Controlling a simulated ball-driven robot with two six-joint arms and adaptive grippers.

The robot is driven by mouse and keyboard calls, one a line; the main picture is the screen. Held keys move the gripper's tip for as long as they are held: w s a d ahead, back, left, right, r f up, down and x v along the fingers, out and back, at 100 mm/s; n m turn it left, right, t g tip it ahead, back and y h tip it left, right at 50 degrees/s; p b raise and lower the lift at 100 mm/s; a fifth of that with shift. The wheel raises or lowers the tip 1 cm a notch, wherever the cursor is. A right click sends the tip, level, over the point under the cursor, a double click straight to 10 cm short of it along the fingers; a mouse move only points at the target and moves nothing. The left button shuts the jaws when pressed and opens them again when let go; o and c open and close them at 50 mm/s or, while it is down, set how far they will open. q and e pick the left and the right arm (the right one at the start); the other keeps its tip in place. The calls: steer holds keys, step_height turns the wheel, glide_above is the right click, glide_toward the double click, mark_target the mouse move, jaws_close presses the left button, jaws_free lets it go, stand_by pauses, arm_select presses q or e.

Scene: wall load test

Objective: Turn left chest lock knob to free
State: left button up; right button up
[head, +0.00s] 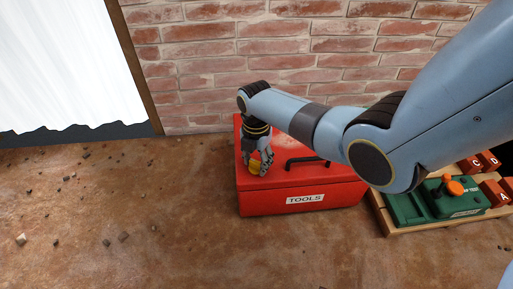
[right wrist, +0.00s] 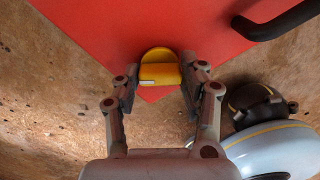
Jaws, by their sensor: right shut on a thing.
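The red tool chest (head: 345,190) stands on the floor against the brick wall, with a "TOOLS" label on its front. Its yellow left lock knob (head: 254,168) is on the top, near the left end. My right gripper (head: 260,163) reaches down onto the knob from above. In the right wrist view the knob (right wrist: 158,70) is a round disc with a raised yellow grip bar and a white mark at the bar's left end. My right fingers (right wrist: 159,80) are shut on the two ends of this bar. My left gripper is not in view.
A black handle (head: 305,161) rises from the chest top, right of the knob. A wooden pallet (head: 440,225) at the right bears a green device (head: 440,206) with an orange knob and several red lettered blocks (head: 490,160). Small rubble lies on the open floor at left.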

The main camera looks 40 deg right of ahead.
mark_target(256, 161)
steer(key=shift+r+m+p, duration=0.2)
steer(key=shift+m+p, duration=0.25)
steer(key=shift+m, duration=0.55)
steer(key=m+p, duration=0.1)
steer(key=m, duration=0.1)
steer(key=shift+m, duration=0.3)
steer(key=m, duration=0.2)
steer(key=shift+f+m+p, duration=0.1)
steer(key=shift+m+p, duration=0.3)
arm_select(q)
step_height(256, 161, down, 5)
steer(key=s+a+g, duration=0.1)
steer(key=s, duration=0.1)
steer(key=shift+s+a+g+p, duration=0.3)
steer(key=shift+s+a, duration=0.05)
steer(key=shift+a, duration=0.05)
arm_select(e)
steer(key=shift+f+m, duration=0.1)
steer(key=shift+m, duration=1.5)
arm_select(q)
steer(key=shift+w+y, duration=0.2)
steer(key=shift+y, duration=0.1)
